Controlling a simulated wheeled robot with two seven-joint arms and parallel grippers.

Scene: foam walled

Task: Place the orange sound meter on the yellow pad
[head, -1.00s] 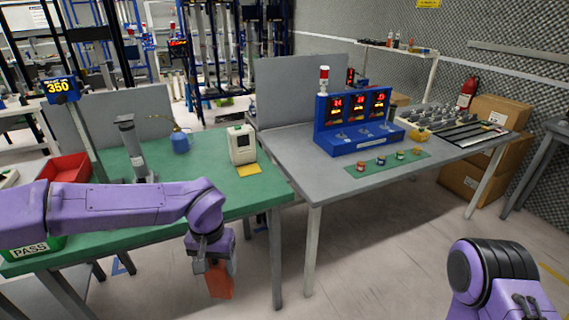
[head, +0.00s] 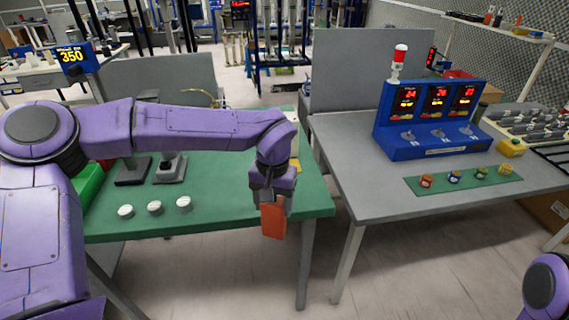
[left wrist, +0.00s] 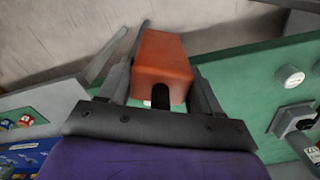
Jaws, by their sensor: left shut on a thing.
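The orange sound meter (head: 273,221) is a plain orange block between the fingers of my left gripper (head: 271,201). It hangs just in front of the green table's edge. In the left wrist view the orange block (left wrist: 163,60) sits between the two dark fingers (left wrist: 160,84). The yellow pad (head: 299,166) shows only as a sliver on the green table, behind my left wrist, which hides most of it. My right gripper is out of view; only part of my right arm shows at the lower right.
The green table (head: 225,215) carries several white discs (head: 154,207) and dark-based stands (head: 170,168). A pale device (head: 295,148) stands behind my wrist by the pad. The grey table (head: 350,160) at right holds a blue display console (head: 435,115) and a green mat (head: 430,186).

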